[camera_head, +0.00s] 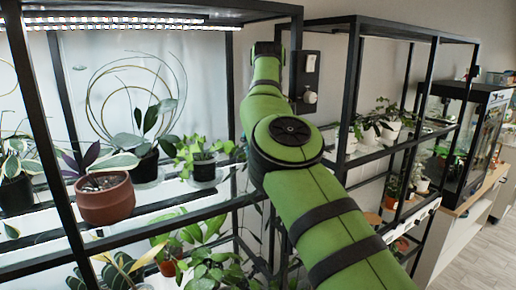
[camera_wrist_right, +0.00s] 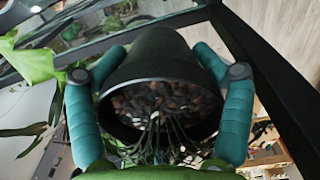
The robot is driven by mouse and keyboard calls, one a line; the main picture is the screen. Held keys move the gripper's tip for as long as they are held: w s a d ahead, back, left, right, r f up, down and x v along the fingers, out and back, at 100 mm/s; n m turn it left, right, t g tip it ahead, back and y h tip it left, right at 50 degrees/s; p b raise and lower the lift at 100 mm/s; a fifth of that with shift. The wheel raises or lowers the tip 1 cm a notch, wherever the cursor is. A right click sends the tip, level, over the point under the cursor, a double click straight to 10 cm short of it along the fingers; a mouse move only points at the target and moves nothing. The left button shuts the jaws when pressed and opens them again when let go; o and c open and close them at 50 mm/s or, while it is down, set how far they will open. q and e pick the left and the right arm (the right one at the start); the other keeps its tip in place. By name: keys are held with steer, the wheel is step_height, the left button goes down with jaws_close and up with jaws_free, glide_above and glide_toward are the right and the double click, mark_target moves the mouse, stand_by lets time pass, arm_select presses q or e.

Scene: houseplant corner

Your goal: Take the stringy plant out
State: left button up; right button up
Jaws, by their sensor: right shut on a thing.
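The stringy plant (camera_wrist_right: 158,128) shows in the right wrist view as thin, stringy green stems coming out of a black pot (camera_wrist_right: 160,55) filled with brown pebbles. My right gripper (camera_wrist_right: 161,52) has its two teal fingers against opposite sides of this pot and is shut on it. The pot's mouth faces the wrist camera. In the head view my green right arm reaches to the black shelf, but the right gripper and the held pot cannot be made out. My left gripper is not in view.
The black shelf holds a terracotta pot (camera_head: 105,200), a dark-potted plant (camera_head: 147,160) and a bushy green plant (camera_head: 202,155), with more plants below. A second rack (camera_head: 375,165) stands to the right. In the right wrist view, a broad leaf (camera_wrist_right: 28,62) and a dark shelf post (camera_wrist_right: 265,70) are close.

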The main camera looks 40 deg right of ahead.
steer(key=shift+s+a+r, duration=0.1)
steer(key=shift+s+r, duration=0.1)
steer(key=shift+s, duration=0.15)
steer(key=s, duration=0.3)
steer(key=shift+r, duration=0.1)
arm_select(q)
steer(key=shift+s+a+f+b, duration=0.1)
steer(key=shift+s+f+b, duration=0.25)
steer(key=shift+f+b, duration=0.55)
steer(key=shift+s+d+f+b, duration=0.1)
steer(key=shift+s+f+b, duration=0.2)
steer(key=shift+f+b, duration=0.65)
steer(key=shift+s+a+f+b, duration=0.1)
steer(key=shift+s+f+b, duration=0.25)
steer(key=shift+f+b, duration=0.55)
arm_select(e)
steer(key=s+a, duration=0.2)
steer(key=s, duration=1.5)
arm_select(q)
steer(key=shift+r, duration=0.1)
arm_select(e)
steer(key=shift+w, duration=0.15)
